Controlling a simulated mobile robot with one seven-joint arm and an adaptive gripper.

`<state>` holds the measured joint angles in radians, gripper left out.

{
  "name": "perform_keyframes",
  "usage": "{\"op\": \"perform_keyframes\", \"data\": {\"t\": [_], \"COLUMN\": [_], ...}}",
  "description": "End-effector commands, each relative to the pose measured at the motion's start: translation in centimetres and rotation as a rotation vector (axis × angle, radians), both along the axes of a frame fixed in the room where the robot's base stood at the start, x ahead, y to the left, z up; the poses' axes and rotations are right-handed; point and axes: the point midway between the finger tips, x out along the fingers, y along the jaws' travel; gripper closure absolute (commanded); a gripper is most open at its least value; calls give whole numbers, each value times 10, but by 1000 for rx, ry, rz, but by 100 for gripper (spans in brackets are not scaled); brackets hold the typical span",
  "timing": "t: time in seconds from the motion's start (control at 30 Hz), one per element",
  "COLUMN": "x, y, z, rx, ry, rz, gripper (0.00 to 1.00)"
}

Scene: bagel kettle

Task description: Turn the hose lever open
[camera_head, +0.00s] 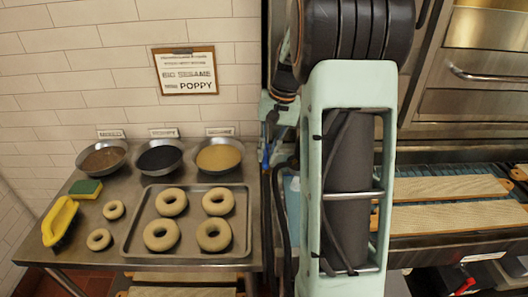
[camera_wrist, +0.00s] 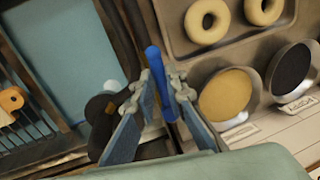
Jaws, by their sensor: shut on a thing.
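The blue hose lever (camera_wrist: 153,62) stands between the two fingers of my gripper (camera_wrist: 160,88) in the wrist view. The fingers are shut on it from both sides, near their tips. Its top end sticks out past the fingertips and its lower part is partly hidden. A dark rounded fitting (camera_wrist: 103,118) shows beside the left finger. In the head view my arm covers much of this spot. A small blue part shows at its left edge, and dark hoses (camera_head: 282,225) hang below.
A metal table (camera_head: 95,247) at left holds a tray (camera_head: 133,235) of bagels, seeded bowls (camera_head: 158,157), a green-yellow sponge (camera_head: 85,188) and a yellow-handled brush (camera_head: 60,220). A sign (camera_head: 185,72) hangs on the tiled wall. At right are an oven (camera_head: 480,100) and long boards (camera_head: 455,215).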

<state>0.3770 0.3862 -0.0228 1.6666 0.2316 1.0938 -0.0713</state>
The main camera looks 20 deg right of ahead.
Motion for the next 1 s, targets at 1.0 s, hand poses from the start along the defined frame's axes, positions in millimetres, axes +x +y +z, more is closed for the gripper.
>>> {"op": "perform_keyframes", "data": {"t": [1.0], "x": [-1], "y": [-3], "z": [0], "rx": [-1], "ry": [-1], "rz": [54], "gripper": [71]}}
